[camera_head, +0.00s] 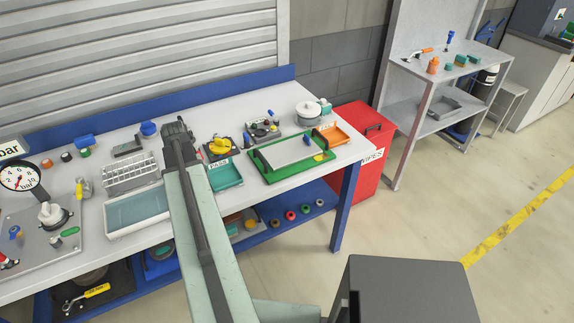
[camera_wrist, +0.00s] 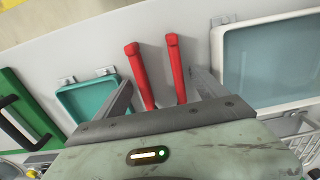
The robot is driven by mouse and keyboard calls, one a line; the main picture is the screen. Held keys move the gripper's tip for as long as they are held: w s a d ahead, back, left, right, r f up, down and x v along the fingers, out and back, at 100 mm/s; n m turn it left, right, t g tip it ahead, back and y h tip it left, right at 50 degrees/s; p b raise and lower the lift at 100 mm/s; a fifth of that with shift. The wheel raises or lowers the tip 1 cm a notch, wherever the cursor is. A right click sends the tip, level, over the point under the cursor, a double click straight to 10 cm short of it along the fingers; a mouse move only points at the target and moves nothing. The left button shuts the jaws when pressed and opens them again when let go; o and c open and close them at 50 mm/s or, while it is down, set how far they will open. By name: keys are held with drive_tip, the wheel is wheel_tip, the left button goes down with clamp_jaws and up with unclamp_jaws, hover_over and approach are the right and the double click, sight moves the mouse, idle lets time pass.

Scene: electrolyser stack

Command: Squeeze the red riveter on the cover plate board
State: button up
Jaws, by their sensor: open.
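The red riveter shows in the wrist view as two long red handles (camera_wrist: 175,70), spread apart and slanting towards my gripper. My gripper (camera_wrist: 162,80) is open, with one grey finger on each side of the pair of handles. Small gaps show between fingers and handles, and I cannot tell their difference in height. The riveter's head is not visible. In the head view my arm and gripper (camera_head: 178,132) hide the riveter. A green board with a pale plate (camera_head: 291,150) lies right of my arm, probably the cover plate board; its green edge (camera_wrist: 22,105) shows in the wrist view.
A teal tray (camera_head: 226,176) lies right of my arm, and a white tray with a blue-grey inside (camera_head: 137,211) lies left. A gauge panel (camera_head: 40,245) is at the far left. A red wipes bin (camera_head: 372,160) stands beyond the bench's right end. Open floor lies to the right.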

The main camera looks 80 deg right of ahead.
drive_tip(key=c, duration=0.8)
drive_tip(key=shift+r+p, duration=1.25)
drive_tip(key=shift+p, duration=0.1)
drive_tip(key=shift+w, duration=0.1)
drive_tip(key=shift+r+p, duration=1.25)
